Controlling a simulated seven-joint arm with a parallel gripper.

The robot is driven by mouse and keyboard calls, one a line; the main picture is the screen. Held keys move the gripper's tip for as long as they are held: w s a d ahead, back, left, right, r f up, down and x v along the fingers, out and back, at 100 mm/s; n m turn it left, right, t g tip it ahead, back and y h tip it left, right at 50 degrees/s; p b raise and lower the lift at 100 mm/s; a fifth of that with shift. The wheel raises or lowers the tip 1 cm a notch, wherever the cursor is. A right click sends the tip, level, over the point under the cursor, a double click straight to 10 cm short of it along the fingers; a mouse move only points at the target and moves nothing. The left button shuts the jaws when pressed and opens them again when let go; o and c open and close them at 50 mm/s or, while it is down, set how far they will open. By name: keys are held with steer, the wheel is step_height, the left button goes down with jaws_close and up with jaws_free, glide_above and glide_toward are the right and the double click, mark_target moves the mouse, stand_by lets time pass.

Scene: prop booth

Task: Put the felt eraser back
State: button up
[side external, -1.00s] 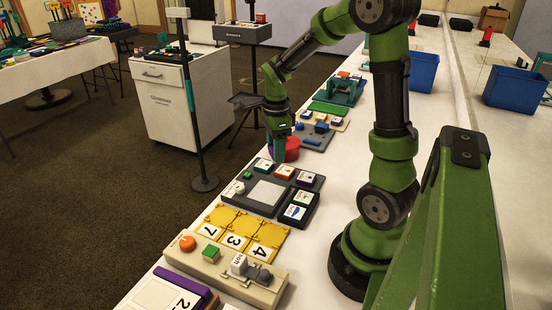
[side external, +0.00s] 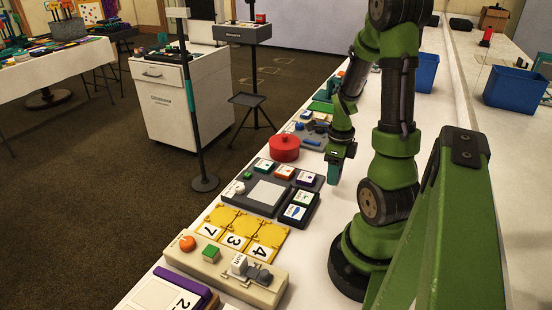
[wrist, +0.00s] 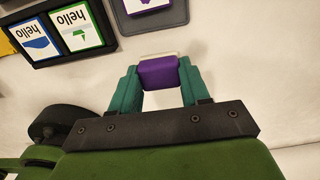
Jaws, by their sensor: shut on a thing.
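The felt eraser (wrist: 159,74), a purple block with a pale strip along its far edge, is between the two teal fingers of my gripper (wrist: 158,82) in the wrist view. The fingers press on its left and right sides. In the side view my gripper (side external: 335,174) hangs over the white table, to the right of the red round lidded thing (side external: 284,148). The eraser cannot be made out there. The surface below it in the wrist view is bare white table.
A dark tray with picture cards (side external: 267,192) lies left of my gripper; its cards also show in the wrist view (wrist: 78,29). Yellow number tiles (side external: 236,238) and a beige board (side external: 225,275) lie nearer. A blue bin (side external: 424,72) stands behind.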

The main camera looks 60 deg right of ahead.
steer(key=shift+f, duration=1.4)
steer(key=shift+f, duration=0.15)
steer(key=o, duration=1.1)
